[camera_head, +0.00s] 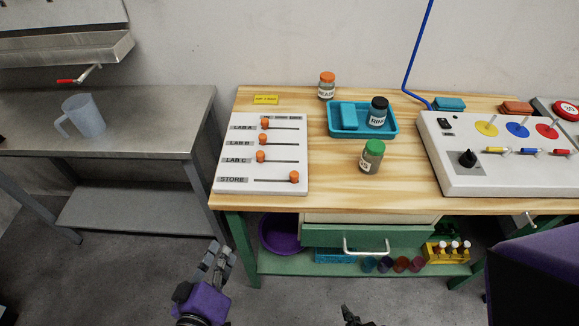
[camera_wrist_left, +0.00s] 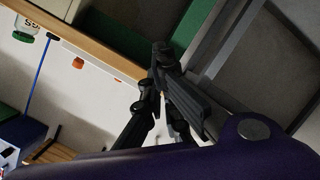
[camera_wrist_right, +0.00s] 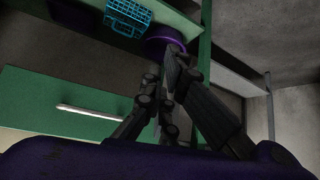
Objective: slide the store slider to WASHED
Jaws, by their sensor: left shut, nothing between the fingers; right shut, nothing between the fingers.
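The white slider board (camera_head: 225,158) lies on the wooden table, with rows labelled LAB A, LAB B, LAB C and STORE. The orange STORE knob (camera_head: 294,177) is at the right end of its slot, in the row nearest the front edge. The column labels along the board's top are too small to read. My left gripper (camera_head: 217,256) is shut and empty, in front of the table's left leg and below the tabletop. My right gripper (camera_head: 349,313) is shut and empty, low in front of the drawer; only its tip shows in the head view.
The LAB A knob (camera_head: 265,123) and the other lab knobs sit left in their slots. Right of the board are a blue tray (camera_head: 335,129), a green-lidded jar (camera_head: 371,157) and a control panel (camera_head: 450,165). A drawer handle (camera_head: 366,251) projects below the tabletop.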

